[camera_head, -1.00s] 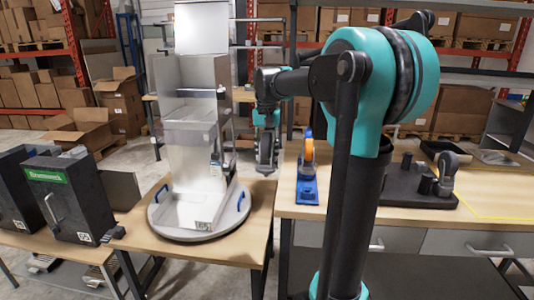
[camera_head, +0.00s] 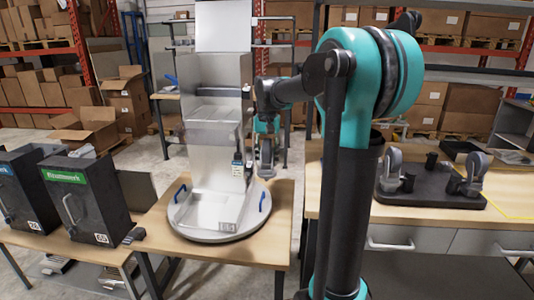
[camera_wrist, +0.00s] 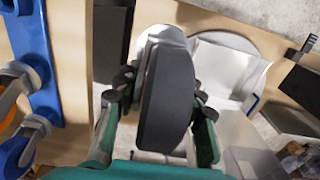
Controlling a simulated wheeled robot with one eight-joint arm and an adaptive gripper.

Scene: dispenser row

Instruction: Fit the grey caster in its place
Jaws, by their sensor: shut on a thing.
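My gripper (camera_wrist: 166,92) is shut on the grey caster (camera_wrist: 165,110), whose dark wheel fills the middle of the wrist view, edge-on between the fingers. In the head view the caster (camera_head: 267,158) hangs below the gripper, just right of a tall pale dispenser (camera_head: 213,110). The dispenser stands on a round turntable (camera_head: 190,215) with blue handles. The caster appears apart from the dispenser. A dark tray (camera_head: 430,194) on the right bench carries other grey casters (camera_head: 393,165) (camera_head: 477,168). Which place fits the held caster, I cannot tell.
A blue holder (camera_wrist: 40,75) with an orange-wheeled caster (camera_wrist: 14,155) is at the left of the wrist view; my arm hides it in the head view. Black boxes (camera_head: 85,200) stand on the left table. A gap separates the turntable's table from the right bench (camera_head: 410,220).

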